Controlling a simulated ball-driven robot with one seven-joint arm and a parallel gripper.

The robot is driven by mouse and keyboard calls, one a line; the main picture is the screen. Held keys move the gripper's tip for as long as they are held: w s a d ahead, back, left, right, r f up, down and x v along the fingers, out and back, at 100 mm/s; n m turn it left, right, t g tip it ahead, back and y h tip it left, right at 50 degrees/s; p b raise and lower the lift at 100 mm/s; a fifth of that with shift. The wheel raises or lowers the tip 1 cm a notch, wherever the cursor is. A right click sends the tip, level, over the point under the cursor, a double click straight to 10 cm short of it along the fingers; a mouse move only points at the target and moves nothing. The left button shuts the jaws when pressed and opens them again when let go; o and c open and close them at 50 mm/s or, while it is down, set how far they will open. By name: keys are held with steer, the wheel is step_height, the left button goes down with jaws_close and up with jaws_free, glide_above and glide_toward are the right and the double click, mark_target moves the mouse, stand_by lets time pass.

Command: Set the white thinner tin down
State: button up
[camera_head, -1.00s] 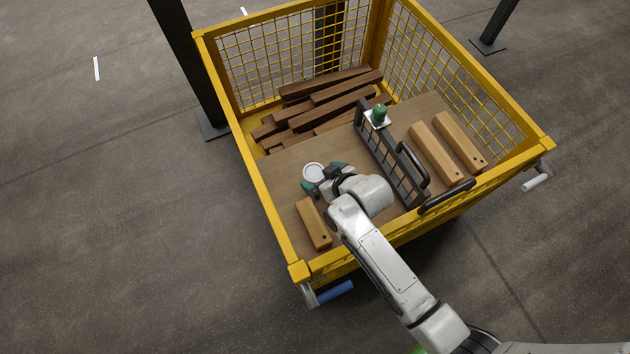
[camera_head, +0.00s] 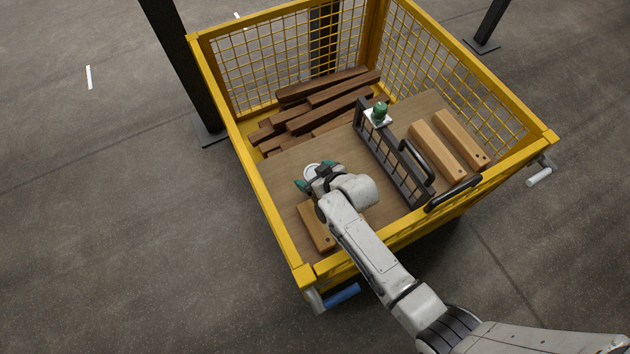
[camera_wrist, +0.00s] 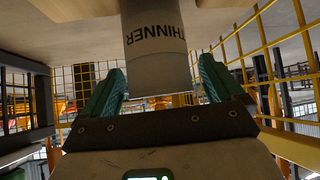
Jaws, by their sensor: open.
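The white thinner tin (camera_head: 311,170) shows its round pale top above the wooden deck, at the left of the dark divider. In the wrist view the tin (camera_wrist: 155,45) fills the gap ahead of my palm, with "THINNER" in dark letters on its side. One end is cut off by the picture's top edge, so I cannot see its base on the deck. My gripper (camera_head: 315,174) is open, with teal fingers on either side of the tin. In the wrist view my gripper (camera_wrist: 162,78) has a visible gap between each finger and the tin.
A yellow mesh cage (camera_head: 226,140) surrounds the wooden deck (camera_head: 285,180). A light wood block (camera_head: 316,227) lies just in front of the gripper. Dark planks (camera_head: 325,108) lie behind. A black divider (camera_head: 385,150) stands right, with a green item (camera_head: 379,112) by it and two light blocks (camera_head: 437,150) beyond.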

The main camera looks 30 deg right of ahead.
steer(key=shift+c, duration=0.3)
steer(key=c, duration=1.4)
